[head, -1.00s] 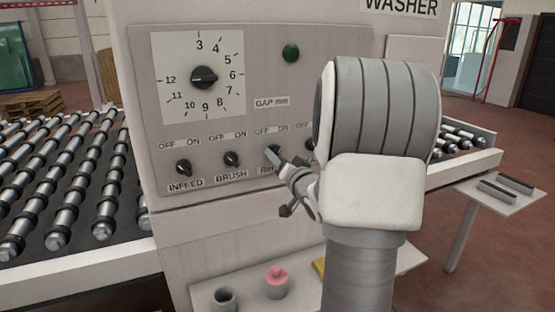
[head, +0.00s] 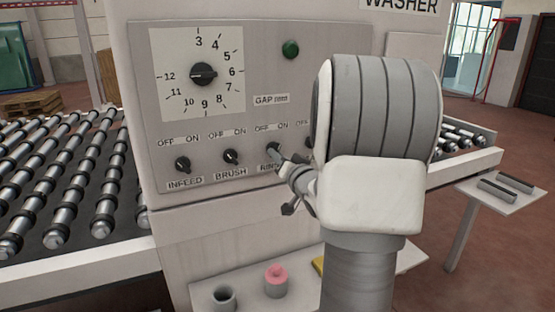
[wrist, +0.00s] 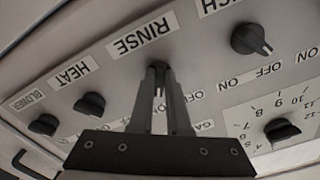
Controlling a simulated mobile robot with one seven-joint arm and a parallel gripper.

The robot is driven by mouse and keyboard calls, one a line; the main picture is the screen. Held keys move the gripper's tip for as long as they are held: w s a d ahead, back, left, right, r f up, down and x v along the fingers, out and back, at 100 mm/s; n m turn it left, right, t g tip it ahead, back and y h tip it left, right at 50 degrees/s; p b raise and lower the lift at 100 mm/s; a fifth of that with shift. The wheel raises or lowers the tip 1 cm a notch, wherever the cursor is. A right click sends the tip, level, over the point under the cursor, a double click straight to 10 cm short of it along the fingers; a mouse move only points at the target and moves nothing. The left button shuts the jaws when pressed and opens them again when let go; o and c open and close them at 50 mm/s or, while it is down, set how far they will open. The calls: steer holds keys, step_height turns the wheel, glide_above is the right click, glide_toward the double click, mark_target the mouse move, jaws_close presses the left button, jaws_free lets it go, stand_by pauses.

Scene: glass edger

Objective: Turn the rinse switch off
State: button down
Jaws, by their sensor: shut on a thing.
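The rinse switch (head: 273,148) is a small dark knob on the grey control panel, above the partly hidden RINSE label. In the wrist view the rinse switch (wrist: 158,68) sits between the fingertips, with its label RINSE (wrist: 140,36) upside down beside it. My gripper (head: 279,155) reaches the panel from the right. It also shows in the wrist view (wrist: 160,76), its two fingers closed on the knob's sides. OFF is printed at the upper left of the knob and ON at the upper right. The fingers cover much of the knob, so I cannot tell its exact pointing.
The brush switch (head: 231,156) and infeed switch (head: 183,164) lie to the left. The heat switch (wrist: 90,104) and blower switch (wrist: 43,124) are on the other side. A shelf below holds a pink item (head: 275,280).

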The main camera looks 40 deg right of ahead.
steer(key=shift+s+d+n+b, duration=0.1)
steer(key=shift+d+n+b, duration=0.05)
steer(key=shift+n+b, duration=2.8)
steer(key=shift+d+n+b, duration=0.15)
steer(key=shift+n+b, duration=2.25)
steer(key=shift+n, duration=1.05)
steer(key=c, duration=0.9)
jaws_free()
steer(key=shift+s, duration=0.2)
